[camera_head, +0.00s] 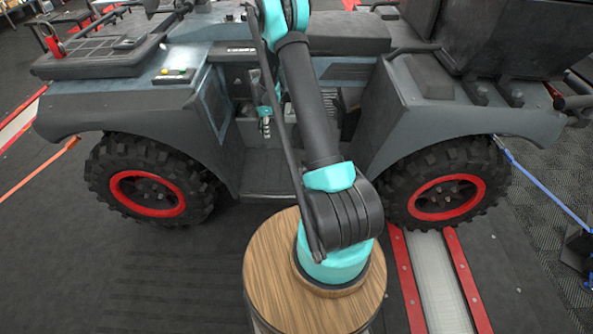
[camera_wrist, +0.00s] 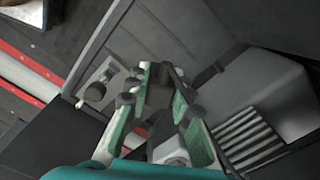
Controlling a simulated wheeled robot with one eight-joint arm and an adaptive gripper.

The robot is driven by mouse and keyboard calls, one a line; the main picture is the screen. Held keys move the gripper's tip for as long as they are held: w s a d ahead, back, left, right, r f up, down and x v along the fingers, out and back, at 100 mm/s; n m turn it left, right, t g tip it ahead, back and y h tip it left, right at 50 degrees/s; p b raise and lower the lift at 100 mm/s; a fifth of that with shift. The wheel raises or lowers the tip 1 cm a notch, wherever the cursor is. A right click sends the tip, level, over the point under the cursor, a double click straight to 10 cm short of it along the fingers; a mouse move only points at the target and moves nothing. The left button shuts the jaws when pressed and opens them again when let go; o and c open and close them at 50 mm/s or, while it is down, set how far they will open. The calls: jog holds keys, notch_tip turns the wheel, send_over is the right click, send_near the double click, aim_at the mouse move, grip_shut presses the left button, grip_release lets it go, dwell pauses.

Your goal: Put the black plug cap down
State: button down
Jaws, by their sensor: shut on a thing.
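My gripper (camera_wrist: 161,78) reaches into the recess in the vehicle's side, its two teal and black fingers drawn close together at the tips. It is shut on a small dark thing between the fingertips, which I take to be the black plug cap (camera_wrist: 161,73). The fingers hide most of the cap, so its shape and tilt cannot be told. In the head view my gripper (camera_head: 265,112) is small, in front of the opening between the two wheels, partly behind my arm. I cannot tell whether the cap touches any surface.
A dark round knob-like part (camera_wrist: 95,91) sits on a light plate left of the fingers. A grey box (camera_wrist: 268,90) and ribbed fins (camera_wrist: 245,137) are close on the right. The vehicle's fenders (camera_head: 155,110) flank the opening. A yellow-topped device (camera_head: 174,76) lies on the left fender.

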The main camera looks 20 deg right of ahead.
jog(key=w+a+f+m, duration=0.2)
jog(key=w+f+m, duration=0.1)
jog(key=w+m, duration=0.15)
jog(key=m, duration=0.2)
send_near(265, 168)
jog(key=shift+n, duration=0.25)
notch_tip(265, 168, down, 6)
jog(key=shift+d+r, duration=0.1)
jog(key=shift+f, duration=0.3)
jog(key=c, duration=1.3)
grip_release()
jog(key=shift+c, duration=0.2)
